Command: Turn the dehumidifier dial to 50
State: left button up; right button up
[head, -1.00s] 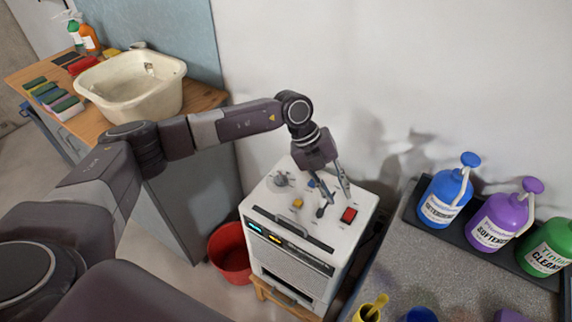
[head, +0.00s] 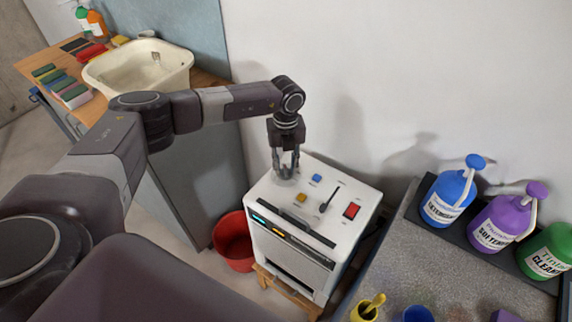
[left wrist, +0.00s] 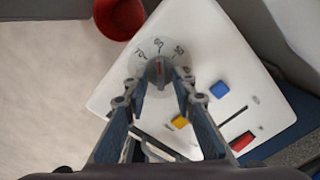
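The white dehumidifier (head: 330,222) stands with its control top facing up. Its grey dial (left wrist: 158,74) shows in the left wrist view, with the marks 70, 60 and 50 around its far side. A small red pointer on the dial is near the 60 mark. My left gripper (head: 285,170) is over the dial from above, its fingers apart, and hides most of it in the head view. In the left wrist view the dial's knob lies between the two fingertips; I cannot tell whether they touch it. My right gripper is not in view.
On the top are a blue button (head: 316,178), a yellow button (head: 301,197), a black lever (head: 329,199) and a red switch (head: 351,210). A red bucket (head: 233,241) stands left of the unit. Several bottles stand on the right-hand counter (head: 450,270).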

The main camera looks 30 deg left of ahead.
pick_arm(q)
jog(key=shift+f, duration=0.1)
jog(key=shift+c, duration=0.4)
grip_shut()
jog(key=m+b, duration=0.3)
jog(key=m, duration=0.1)
jog(key=shift+f+m, duration=0.1)
jog(key=shift+m, duration=0.2)
jog(key=shift+a+m+b, duration=0.1)
jog(key=shift+m+b, duration=1.1)
jog(key=shift+m, duration=0.8)
